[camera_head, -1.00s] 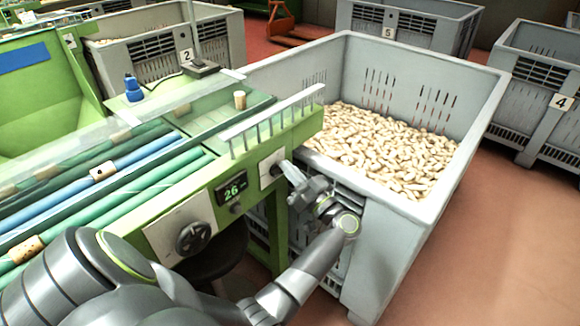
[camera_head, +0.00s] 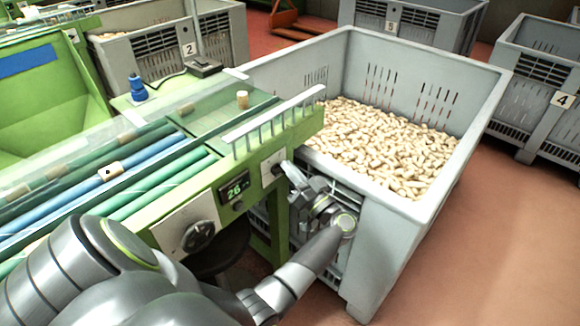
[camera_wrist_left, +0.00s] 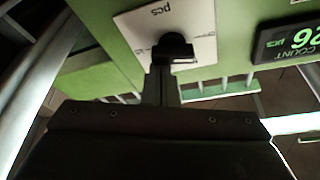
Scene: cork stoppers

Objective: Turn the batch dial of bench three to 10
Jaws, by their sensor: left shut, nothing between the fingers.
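A small white plate (camera_head: 269,172) with a dark knob is on the bench's green front face, right of the count display. In the left wrist view the plate (camera_wrist_left: 205,48) reads "pcs", and its black knob (camera_wrist_left: 172,46) is straight ahead of the fingers. My left gripper (camera_head: 287,168) is shut and empty, with its tips at or just before the knob. In the left wrist view the gripper's fingers (camera_wrist_left: 160,86) reach up to the knob; I cannot tell if they touch it. The knob's setting is unreadable. My right gripper is not in view.
The count display (camera_head: 235,188) reads 26. A larger black dial (camera_head: 198,236) sits left of it. A grey crate of corks (camera_head: 400,205) stands close to the right of my left gripper. Rollers (camera_head: 150,195) run along the bench top. Open floor (camera_head: 480,260) lies at right.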

